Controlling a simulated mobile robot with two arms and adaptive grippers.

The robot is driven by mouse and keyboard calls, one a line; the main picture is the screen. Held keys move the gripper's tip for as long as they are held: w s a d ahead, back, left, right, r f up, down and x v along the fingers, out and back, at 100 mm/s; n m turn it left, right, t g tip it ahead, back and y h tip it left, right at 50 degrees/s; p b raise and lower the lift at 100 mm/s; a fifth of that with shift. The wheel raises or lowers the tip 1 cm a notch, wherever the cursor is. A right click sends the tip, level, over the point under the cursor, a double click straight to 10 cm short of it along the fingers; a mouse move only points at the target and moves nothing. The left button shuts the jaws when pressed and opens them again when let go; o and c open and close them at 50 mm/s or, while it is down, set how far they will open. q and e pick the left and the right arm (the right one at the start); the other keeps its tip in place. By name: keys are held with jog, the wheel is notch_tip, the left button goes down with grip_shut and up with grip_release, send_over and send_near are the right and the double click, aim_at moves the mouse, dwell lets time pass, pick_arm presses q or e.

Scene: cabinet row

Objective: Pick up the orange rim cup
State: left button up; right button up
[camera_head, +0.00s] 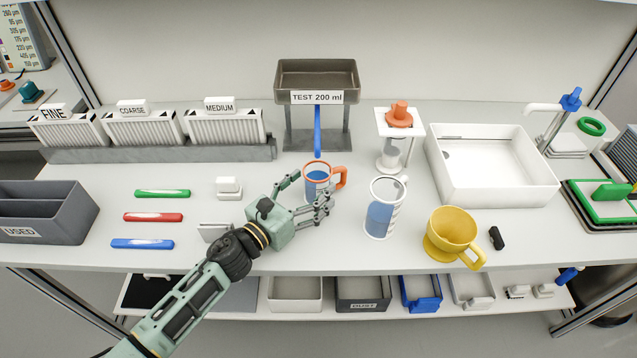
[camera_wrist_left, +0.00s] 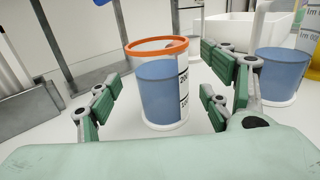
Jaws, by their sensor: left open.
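The orange rim cup (camera_head: 317,186) stands upright on the counter, clear-walled with blue liquid, an orange rim and an orange handle on its right. My left gripper (camera_head: 305,195) is open, with one finger on each side of the cup's near side. In the left wrist view the cup (camera_wrist_left: 160,85) stands between the open green fingers (camera_wrist_left: 160,105), with visible gaps on both sides. The handle is hidden in that view. My right gripper is in neither view.
A clear measuring cup (camera_head: 381,215) with blue liquid stands close to the right, and a yellow mug (camera_head: 450,232) beyond it. The TEST 200 ml stand (camera_head: 317,90) is behind the cup. Colored sticks (camera_head: 155,218) lie left. The counter's front edge is near.

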pick_arm(q)
jog(key=x, duration=0.2)
jog(key=shift+w+d, duration=0.2)
jog(key=shift+d, duration=0.05)
jog(key=shift+w+d, duration=0.1)
jog(key=shift+w, duration=0.1)
jog(key=shift+c, duration=0.2)
jog(key=c, duration=1.5)
jog(key=shift+o, duration=0.2)
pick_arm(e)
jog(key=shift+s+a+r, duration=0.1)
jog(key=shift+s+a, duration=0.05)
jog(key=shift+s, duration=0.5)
